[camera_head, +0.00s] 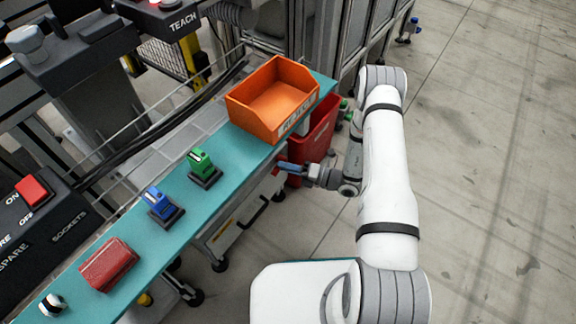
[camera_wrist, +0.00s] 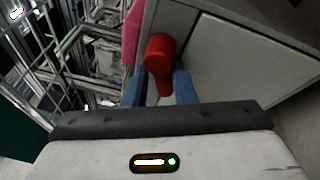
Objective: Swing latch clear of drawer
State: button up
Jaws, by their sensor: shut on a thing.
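The red latch (camera_wrist: 160,58) shows in the wrist view, with a rounded knob at its upper end and a narrower arm running down between the blue fingers. My gripper (camera_wrist: 162,88) is shut on the latch's narrower part. A pale grey panel (camera_wrist: 245,65), seemingly the drawer front, lies right of the latch in the wrist view. I cannot tell whether the latch overlaps it.
A red bin (camera_head: 322,135) is behind my gripper. Open floor (camera_head: 490,200) lies to the right.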

jog(key=m+t, duration=0.1)
jog(key=m, duration=0.3)
jog(key=shift+w+r+y, duration=0.1)
jog(key=shift+r+y, duration=0.05)
jog(key=shift+y, duration=0.25)
jog(key=o, duration=0.9)
jog(key=shift+d+p, duration=0.1)
jog(key=shift+p, duration=0.2)
jog(key=p+v, duration=0.1)
jog(key=v, duration=0.6)
jog(key=shift+d+p, duration=0.25)
jog(key=shift+p, duration=0.15)
